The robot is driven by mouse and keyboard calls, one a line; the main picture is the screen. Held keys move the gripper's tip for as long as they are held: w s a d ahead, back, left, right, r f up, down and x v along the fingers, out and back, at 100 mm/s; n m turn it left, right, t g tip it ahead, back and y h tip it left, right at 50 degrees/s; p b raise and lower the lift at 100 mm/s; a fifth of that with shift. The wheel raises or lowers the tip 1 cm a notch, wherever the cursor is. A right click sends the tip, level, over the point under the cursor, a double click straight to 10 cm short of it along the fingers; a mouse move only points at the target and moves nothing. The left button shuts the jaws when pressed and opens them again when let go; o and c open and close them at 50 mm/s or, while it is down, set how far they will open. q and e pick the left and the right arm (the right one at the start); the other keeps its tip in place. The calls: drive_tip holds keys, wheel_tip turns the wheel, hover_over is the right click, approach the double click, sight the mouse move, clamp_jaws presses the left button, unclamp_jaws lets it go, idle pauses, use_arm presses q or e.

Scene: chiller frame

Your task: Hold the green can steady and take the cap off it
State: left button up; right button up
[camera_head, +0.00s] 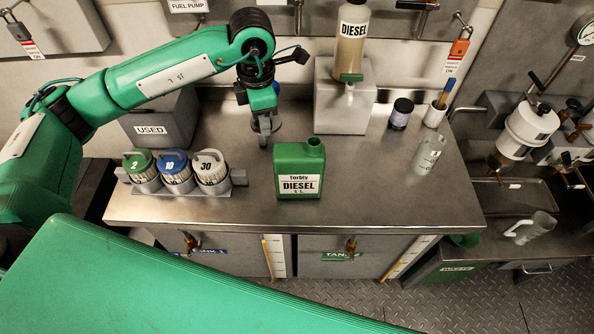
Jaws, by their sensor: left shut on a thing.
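The green can (299,175) with the label "DIESEL" stands upright on the steel worktop. Its neck (314,147) is at the top right and shows a dark opening with no cap on it. My left gripper (265,134) points down behind and left of the can, apart from it in the picture. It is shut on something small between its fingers. The thing is too small and covered to make out, so I cannot tell whether it is the cap. My right gripper is not in view.
Three lidded jars (174,173) stand in a rack at the worktop's left. A grey "USED" box (158,124) is behind them. A diesel bottle (351,42) sits over a grey block (341,105). A clear jug (428,154) stands right. The worktop (375,190) right of the can is clear.

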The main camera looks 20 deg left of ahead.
use_arm(q)
drive_tip(key=n, duration=0.5)
drive_tip(key=shift+w+a, duration=0.2)
drive_tip(key=shift+w, duration=0.05)
drive_tip(key=n, duration=0.6)
drive_tip(key=shift+w+a+r+n, duration=0.1)
drive_tip(key=shift+w+a+n, duration=0.05)
drive_tip(key=shift+a+n, duration=0.2)
drive_tip(key=a+n, duration=0.1)
drive_tip(key=n, duration=0.5)
drive_tip(key=n+b, duration=0.2)
drive_tip(key=n, duration=0.4)
hover_over(262, 173)
wheel_tip(262, 173, down, 15)
drive_tip(key=shift+f, duration=0.1)
drive_tip(key=shift+f+p, duration=0.35)
drive_tip(key=shift+f, duration=2.15)
drive_tip(key=o, duration=0.7)
drive_tip(key=shift+o, duration=0.5)
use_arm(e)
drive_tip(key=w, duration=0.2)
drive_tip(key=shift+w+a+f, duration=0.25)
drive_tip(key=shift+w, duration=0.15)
